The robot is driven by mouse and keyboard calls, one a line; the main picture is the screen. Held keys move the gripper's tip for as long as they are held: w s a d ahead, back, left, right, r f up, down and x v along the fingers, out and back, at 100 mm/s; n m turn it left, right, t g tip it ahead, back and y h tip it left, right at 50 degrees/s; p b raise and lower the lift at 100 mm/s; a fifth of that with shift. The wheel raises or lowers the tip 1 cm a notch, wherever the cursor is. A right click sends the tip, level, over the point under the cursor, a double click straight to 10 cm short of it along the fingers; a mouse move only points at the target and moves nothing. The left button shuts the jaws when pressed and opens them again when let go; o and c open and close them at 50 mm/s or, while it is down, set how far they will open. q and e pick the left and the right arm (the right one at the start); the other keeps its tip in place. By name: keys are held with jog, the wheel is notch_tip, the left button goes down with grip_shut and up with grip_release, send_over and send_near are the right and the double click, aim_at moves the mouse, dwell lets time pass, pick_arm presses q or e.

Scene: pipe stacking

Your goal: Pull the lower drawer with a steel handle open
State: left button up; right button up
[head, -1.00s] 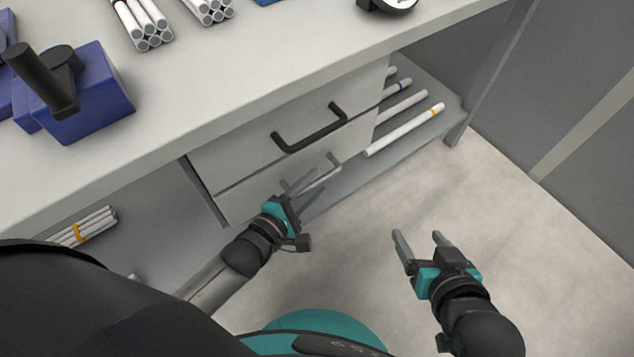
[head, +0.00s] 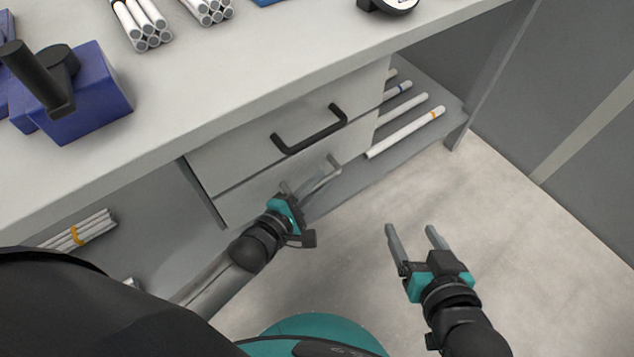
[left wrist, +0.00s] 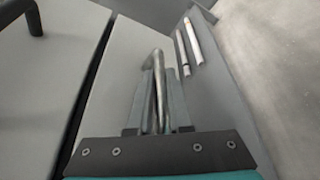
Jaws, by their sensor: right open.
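The lower drawer (head: 250,199) sits under the upper drawer and looks closed, its front about flush with the one above. Its steel handle (head: 333,162) is partly hidden by my left gripper (head: 308,186) in the head view. In the left wrist view, the steel handle (left wrist: 157,57) runs between the two fingers of my left gripper (left wrist: 159,85), which are close together on either side of it. The gripper is shut on the handle. My right gripper (head: 412,232) is open and empty above the floor, right of the drawers.
The upper drawer (head: 240,150) has a black handle (head: 310,130). White pipes (head: 405,132) lie on a low shelf right of the drawers. A banded pipe bundle (head: 78,232) is at left. The worktop (head: 220,80) overhangs the drawers. The floor (head: 480,200) in front is clear.

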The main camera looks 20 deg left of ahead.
pick_arm(q)
grip_shut()
jog(key=shift+s, duration=0.1)
dwell(1.0)
